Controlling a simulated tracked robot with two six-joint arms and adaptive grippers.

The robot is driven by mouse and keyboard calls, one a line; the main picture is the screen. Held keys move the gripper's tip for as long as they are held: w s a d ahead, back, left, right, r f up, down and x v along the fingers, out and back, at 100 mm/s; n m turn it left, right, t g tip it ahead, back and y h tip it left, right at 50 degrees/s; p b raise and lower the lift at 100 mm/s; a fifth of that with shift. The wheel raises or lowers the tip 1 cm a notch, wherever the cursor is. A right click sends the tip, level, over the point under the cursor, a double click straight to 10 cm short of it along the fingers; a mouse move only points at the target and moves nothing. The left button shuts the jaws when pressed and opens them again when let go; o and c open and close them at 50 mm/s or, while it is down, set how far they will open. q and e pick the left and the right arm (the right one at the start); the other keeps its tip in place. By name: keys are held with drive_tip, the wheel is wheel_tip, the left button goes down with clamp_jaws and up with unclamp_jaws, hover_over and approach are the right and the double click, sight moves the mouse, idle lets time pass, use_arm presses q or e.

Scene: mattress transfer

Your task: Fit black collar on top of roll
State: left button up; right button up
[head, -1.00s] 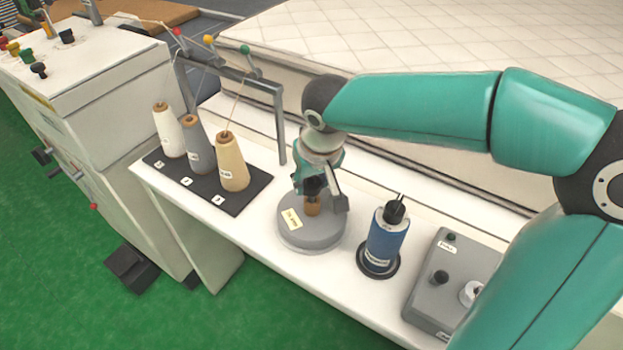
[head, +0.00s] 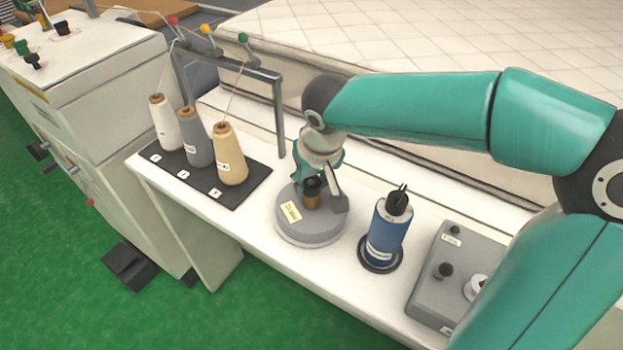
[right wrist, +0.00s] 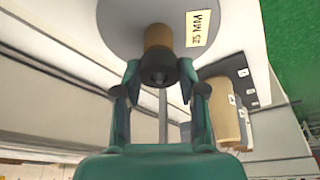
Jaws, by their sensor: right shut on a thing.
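A short brown roll (head: 312,201) stands upright on a grey round base (head: 296,230) with a pale label. It also shows in the right wrist view (right wrist: 158,37). My right gripper (head: 323,190) reaches down over it from above. Its fingers are shut on the black collar (right wrist: 156,68), one finger on each side. In the head view the collar (head: 313,185) is a dark ring at the roll's top end. The two look in line and touching; I cannot tell how far the collar sits around the roll. My left gripper is out of view.
A blue spool (head: 386,237) with a black top stands close right of the base, beside a grey control box (head: 440,280). Several thread cones (head: 230,155) stand on a black mat at the left, under a metal frame (head: 277,110). The bench's front edge is near.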

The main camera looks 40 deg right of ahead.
drive_tip(key=shift+f, duration=0.25)
drive_tip(key=o, duration=1.2)
drive_tip(key=shift+r, duration=0.15)
drive_tip(key=v, duration=1.1)
drive_tip(key=shift+s+r, duration=0.2)
drive_tip(key=shift+r, duration=0.1)
